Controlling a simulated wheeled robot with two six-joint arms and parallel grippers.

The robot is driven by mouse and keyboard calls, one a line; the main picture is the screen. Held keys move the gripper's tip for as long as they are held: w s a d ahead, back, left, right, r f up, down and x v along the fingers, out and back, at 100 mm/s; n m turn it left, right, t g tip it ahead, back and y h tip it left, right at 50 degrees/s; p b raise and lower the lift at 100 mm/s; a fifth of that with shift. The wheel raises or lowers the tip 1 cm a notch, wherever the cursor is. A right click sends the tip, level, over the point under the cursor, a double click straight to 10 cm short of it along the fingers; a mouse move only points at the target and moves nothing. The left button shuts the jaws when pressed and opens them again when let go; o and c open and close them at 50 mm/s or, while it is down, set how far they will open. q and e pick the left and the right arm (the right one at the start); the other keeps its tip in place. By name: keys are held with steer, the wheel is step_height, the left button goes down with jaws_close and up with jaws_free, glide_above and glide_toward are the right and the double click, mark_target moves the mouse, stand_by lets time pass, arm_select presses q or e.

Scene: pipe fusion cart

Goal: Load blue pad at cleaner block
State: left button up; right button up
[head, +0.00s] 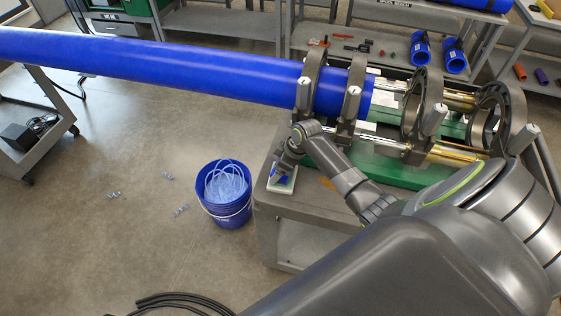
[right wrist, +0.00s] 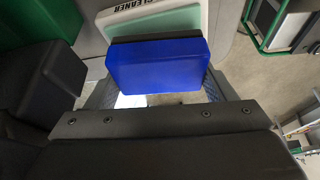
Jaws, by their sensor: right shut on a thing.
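My right gripper (head: 285,168) reaches down at the front left corner of the cart. In the right wrist view it is shut on the blue pad (right wrist: 158,66), a flat block with a dark backing strip along its upper edge. The cleaner block (right wrist: 160,20), a white tray with a pale green surface and the word CLEANER, lies just beyond the pad. In the head view the cleaner block (head: 279,188) sits on the cart corner, partly covered by the gripper. I cannot tell whether the pad touches the green surface. My left gripper is not in view.
A long blue pipe (head: 180,65) runs in from the left into the clamp rings (head: 312,85) above the cart (head: 285,208). A blue bucket (head: 228,212) with tubing stands on the floor left of the cart. A shelf with tools and short blue pipes (head: 421,50) is behind.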

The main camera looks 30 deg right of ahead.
steer(key=shift+f+b, duration=0.3)
steer(key=shift+f, duration=0.2)
stand_by(0.6)
steer(key=shift+s+f, duration=0.1)
stand_by(1.1)
steer(key=shift+p, duration=0.3)
step_height(320, 180, up, 5)
steer(key=p, duration=0.4)
steer(key=shift+p, duration=0.3)
steer(key=shift+r, duration=1.1)
